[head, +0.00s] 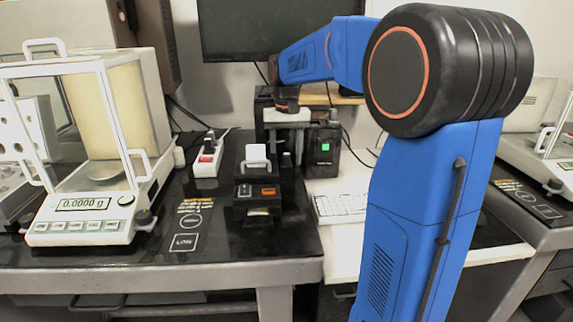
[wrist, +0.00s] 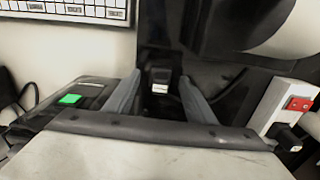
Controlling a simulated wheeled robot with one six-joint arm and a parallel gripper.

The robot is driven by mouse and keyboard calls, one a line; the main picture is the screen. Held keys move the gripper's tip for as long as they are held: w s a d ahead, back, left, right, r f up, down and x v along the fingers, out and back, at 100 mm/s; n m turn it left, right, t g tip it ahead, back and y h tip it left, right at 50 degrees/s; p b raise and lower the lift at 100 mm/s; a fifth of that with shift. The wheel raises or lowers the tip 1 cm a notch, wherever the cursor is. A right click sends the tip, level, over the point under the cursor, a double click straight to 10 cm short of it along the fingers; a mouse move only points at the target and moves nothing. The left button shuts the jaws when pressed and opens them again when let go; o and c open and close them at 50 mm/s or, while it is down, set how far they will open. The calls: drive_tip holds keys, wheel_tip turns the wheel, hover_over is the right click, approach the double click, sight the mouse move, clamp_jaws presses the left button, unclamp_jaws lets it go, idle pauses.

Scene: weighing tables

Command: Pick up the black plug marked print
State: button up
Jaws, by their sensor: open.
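A small black plug (wrist: 160,77) with a white label stands upright on the black table; its lettering is too small to read. In the wrist view it shows between the two grey fingers of my gripper (wrist: 160,91), with gaps on both sides. My gripper is open and holds nothing. In the head view my gripper (head: 286,145) points down at the back of the table, and the plug (head: 286,159) shows just below it, behind the label printer.
The printer (head: 257,191) stands in front of the plug. A white power strip (head: 209,158) with a black plug in it lies to the left. A box with a green light (head: 323,150) stands close on the right. A balance (head: 80,230) reads 0.0000 g. A keyboard (head: 340,206) lies right.

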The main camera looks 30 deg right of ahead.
drive_tip(key=shift+f, duration=0.1)
drive_tip(key=shift+c, duration=0.3)
drive_tip(key=c, duration=1.1)
